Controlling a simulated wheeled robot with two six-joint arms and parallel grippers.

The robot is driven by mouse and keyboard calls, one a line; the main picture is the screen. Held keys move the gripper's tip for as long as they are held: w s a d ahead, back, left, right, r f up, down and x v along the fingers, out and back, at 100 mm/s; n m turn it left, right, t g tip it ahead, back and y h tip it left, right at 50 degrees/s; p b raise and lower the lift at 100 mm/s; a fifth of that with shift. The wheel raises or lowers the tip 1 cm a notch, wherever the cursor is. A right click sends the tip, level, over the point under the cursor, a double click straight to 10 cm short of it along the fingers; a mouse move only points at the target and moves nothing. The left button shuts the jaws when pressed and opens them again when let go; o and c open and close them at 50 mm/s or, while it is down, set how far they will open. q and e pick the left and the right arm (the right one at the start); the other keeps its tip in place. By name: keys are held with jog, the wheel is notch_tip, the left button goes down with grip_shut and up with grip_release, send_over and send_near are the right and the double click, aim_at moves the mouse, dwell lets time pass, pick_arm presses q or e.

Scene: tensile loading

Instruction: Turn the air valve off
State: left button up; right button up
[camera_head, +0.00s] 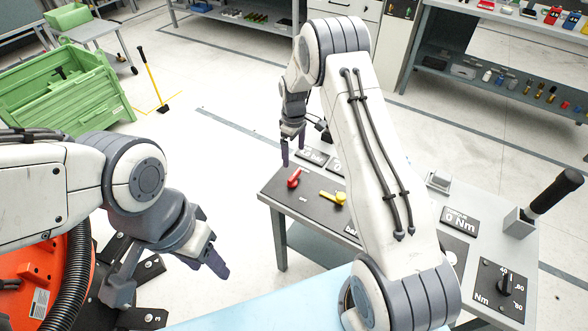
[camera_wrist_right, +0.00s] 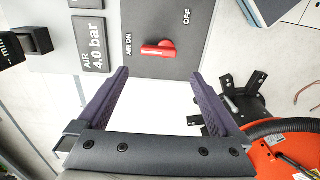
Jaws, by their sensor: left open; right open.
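The air valve is a red lever handle (camera_head: 294,178) on the dark top panel of the bench. It shows closer in the right wrist view (camera_wrist_right: 158,50), lying between the printed words "AIR ON" at its left and "OFF" further right, nearer to "AIR ON". My right gripper (camera_head: 293,152) is open and empty above the bench's left end; in its wrist view the two dark fingers (camera_wrist_right: 160,75) are spread on either side of the lever's line, with the lever ahead of them and apart. My left gripper (camera_head: 213,257) is empty and open, away from the bench at lower left.
A yellow handle (camera_head: 333,197) lies right of the red lever. An "AIR 4.0 bar" display (camera_wrist_right: 90,44) stands beside the valve. A black-gripped tool (camera_head: 552,194) and a Nm dial (camera_head: 500,285) are at the bench's right. A green crate (camera_head: 60,90) stands at upper left.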

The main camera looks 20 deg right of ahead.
aim_at(294, 174)
notch_tip(294, 174, down, 9)
jog(key=shift+d+f+p, duration=0.1)
jog(key=shift+d+p, duration=0.05)
jog(key=shift+p, duration=1.05)
jog(key=shift+f, duration=0.75)
jog(key=c, duration=1.1)
